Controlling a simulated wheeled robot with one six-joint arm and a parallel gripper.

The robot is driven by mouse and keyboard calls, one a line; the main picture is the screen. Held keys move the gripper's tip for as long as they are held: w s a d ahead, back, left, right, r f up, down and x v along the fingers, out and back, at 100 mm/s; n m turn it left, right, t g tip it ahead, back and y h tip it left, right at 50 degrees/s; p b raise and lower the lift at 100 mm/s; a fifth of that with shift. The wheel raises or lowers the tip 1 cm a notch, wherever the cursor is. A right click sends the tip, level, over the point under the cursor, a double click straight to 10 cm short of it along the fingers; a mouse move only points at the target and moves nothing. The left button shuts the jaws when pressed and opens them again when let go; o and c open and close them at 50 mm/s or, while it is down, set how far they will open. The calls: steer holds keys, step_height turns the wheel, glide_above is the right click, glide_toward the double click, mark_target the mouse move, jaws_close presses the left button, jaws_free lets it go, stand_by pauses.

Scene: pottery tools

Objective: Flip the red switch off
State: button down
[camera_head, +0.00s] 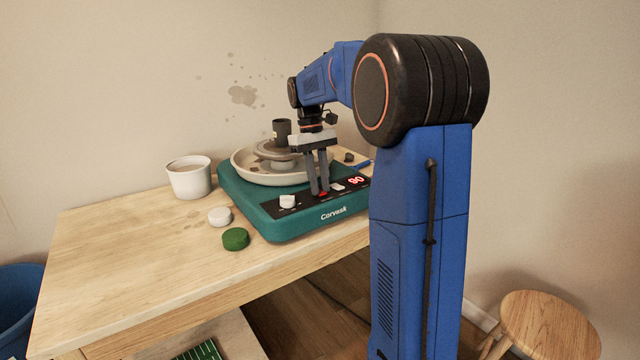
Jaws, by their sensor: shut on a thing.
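The red switch (323,194) is on the black control panel of a teal pottery wheel marked "Corvask" (300,227). My gripper (319,191) points down over the panel, its two dark fingers reaching the switch. The fingers are shut on the red switch, and only a little red shows at their tips. The switch's tilt is hidden by the fingers. A red lit display (356,181) on the panel reads 90. A white knob (287,201) is left of my fingers, and a small white control (338,186) is to their right.
The wheel's pale basin (243,168) and a dark cylindrical piece (281,131) stand just behind my gripper. A white cup (189,177), a white lid-like disc (219,216) and a green one (235,239) are on the wooden table (120,255). The table's left side is clear.

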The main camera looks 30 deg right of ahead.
steer(key=c, duration=1.6)
jaws_free()
steer(key=shift+o, duration=0.2)
steer(key=shift+r, duration=0.1)
steer(key=v, duration=1.7)
steer(key=shift+r, duration=0.1)
